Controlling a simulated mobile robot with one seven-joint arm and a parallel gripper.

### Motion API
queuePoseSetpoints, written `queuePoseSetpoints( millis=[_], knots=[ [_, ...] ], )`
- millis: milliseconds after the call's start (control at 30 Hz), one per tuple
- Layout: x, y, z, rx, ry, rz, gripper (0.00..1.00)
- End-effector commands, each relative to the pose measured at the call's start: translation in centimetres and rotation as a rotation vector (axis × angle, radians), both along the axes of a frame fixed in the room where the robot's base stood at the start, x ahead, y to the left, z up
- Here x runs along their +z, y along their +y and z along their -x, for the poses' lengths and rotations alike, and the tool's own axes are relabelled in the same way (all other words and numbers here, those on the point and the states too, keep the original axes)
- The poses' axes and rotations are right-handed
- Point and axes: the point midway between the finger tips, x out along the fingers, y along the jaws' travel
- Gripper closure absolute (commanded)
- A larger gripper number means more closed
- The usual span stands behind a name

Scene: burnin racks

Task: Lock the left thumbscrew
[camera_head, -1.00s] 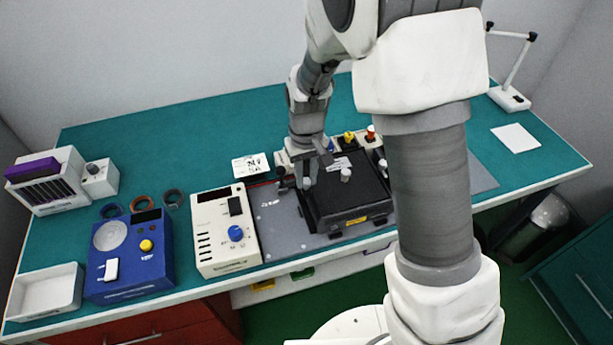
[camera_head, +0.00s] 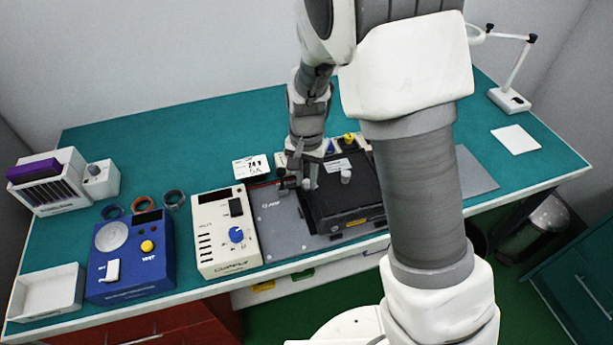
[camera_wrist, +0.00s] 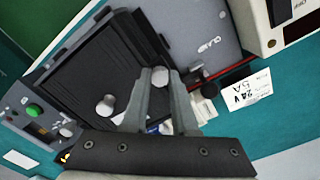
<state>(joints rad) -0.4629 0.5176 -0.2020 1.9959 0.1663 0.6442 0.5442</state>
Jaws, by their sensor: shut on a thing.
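A black unit with a ribbed edge (camera_head: 350,207) sits on a grey plate (camera_head: 275,222) on the teal bench. It also shows in the wrist view (camera_wrist: 88,72). Two pale round thumbscrews stand on it. The left thumbscrew (camera_wrist: 160,76) is between my fingertips in the wrist view. My gripper (camera_wrist: 160,88) is shut on it, with one finger on each side. In the head view my gripper (camera_head: 297,184) is low at the unit's left edge and partly hides this screw. The other thumbscrew (camera_head: 346,176) stands free to the right, also in the wrist view (camera_wrist: 105,105).
A cream supply box with a blue knob (camera_head: 226,232) stands just left of the plate. A white label card (camera_head: 252,166) lies behind it. A blue tester (camera_head: 130,258) and a white tray (camera_head: 47,293) are farther left.

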Motion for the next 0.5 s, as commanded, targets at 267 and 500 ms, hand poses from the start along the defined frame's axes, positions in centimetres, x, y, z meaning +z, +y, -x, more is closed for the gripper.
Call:
queuePoseSetpoints(
  millis=[267, 500],
  knots=[
    [0.12, 0.01, -0.13, -0.031, -0.004, -0.002, 1.0],
    [0.12, 0.02, -0.15, -0.031, -0.005, -0.001, 1.0]
  ],
)
